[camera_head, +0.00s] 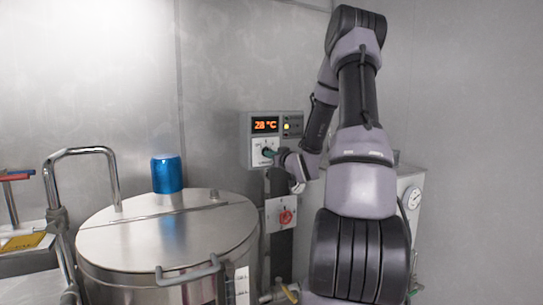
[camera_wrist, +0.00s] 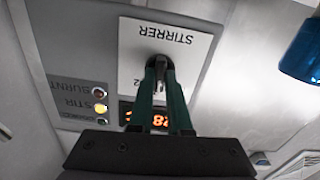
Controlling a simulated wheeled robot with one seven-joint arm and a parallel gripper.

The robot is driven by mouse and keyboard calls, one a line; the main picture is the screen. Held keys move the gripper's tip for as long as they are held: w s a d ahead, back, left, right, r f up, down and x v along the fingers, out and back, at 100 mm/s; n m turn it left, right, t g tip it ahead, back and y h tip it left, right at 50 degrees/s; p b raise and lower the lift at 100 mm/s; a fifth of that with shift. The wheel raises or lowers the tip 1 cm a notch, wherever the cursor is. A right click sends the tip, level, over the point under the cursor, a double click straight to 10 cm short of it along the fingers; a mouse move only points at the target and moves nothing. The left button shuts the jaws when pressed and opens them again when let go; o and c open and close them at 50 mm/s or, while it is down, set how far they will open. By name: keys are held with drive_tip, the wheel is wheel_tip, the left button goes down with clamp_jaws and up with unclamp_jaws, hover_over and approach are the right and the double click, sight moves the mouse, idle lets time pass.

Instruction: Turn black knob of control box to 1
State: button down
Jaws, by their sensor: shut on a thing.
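The control box (camera_head: 246,127) is a grey panel on the metal wall, with an orange display reading about 28 °C and a lit yellow lamp. In the wrist view it appears upside down, with a white plate (camera_wrist: 196,53) labelled STIRRER. The black knob (camera_wrist: 158,60) sits on that plate, mostly hidden between the fingers. My gripper (camera_wrist: 160,68) has dark green fingers and is shut on the knob. In the head view my gripper (camera_head: 270,152) reaches the box's lower part from the right. The knob's pointer direction cannot be made out.
A red knob (camera_head: 286,217) on a white plate is below the box. A large steel vessel (camera_head: 150,232) with a lid and handles stands at the lower left. A blue cylinder (camera_head: 166,174) stands at its back edge and also shows in the wrist view (camera_wrist: 303,52).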

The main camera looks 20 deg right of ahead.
drive_tip(key=shift+m, duration=0.5)
drive_tip(key=c, duration=0.9)
unclamp_jaws()
drive_tip(key=shift+o, duration=0.2)
drive_tip(key=shift+s, duration=0.1)
drive_tip(key=s, duration=1)
drive_tip(key=shift+s+d, duration=0.2)
drive_tip(key=shift+s, duration=0.1)
